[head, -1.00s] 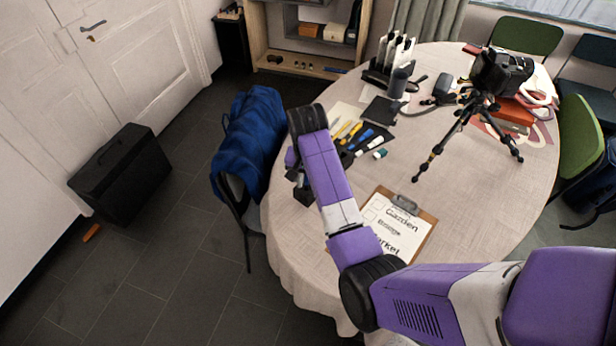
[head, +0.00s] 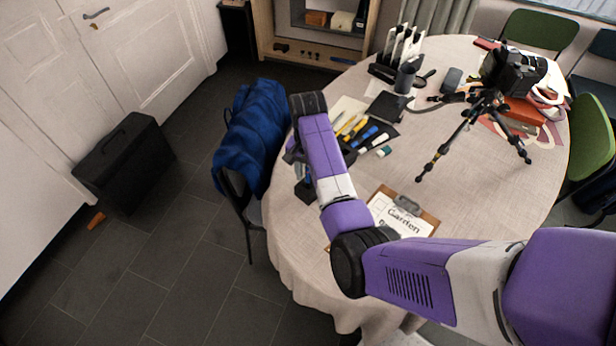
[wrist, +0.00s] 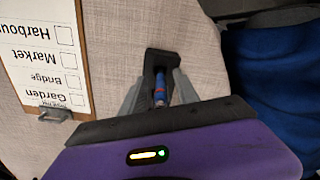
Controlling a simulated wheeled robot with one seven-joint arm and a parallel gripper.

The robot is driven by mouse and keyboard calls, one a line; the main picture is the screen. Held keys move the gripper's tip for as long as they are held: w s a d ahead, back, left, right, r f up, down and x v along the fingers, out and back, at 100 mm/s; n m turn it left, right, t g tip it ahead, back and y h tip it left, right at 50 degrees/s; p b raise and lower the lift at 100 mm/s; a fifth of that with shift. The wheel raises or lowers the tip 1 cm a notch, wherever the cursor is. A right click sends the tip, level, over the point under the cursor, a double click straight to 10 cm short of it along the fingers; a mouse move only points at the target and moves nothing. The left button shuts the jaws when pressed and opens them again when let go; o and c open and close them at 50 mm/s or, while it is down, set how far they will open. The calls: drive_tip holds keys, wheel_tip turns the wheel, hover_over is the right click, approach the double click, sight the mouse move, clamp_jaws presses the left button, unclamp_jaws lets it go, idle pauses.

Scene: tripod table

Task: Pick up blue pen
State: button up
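My gripper (head: 305,190) hangs at the table's left edge in the head view, partly behind my forearm. In the wrist view its fingers (wrist: 161,70) point down over the pale cloth. A small slim blue thing with a red mark (wrist: 160,90) shows between the fingers. It could be the blue pen, but I cannot tell whether it is gripped or lies below. A blue pen-like item (head: 367,133) also lies among yellow ones on a dark pouch (head: 384,140) on the table.
A clipboard (head: 428,219) with a printed list lies right of my gripper. A chair with a blue jacket (head: 250,135) stands close at the table's left edge. A camera on a small tripod (head: 468,125) and a black file holder (head: 385,72) stand farther back.

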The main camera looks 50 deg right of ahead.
drive_tip(key=shift+f, duration=0.85)
drive_tip(key=shift+c, duration=0.5)
clamp_jaws()
drive_tip(key=shift+r, duration=0.1)
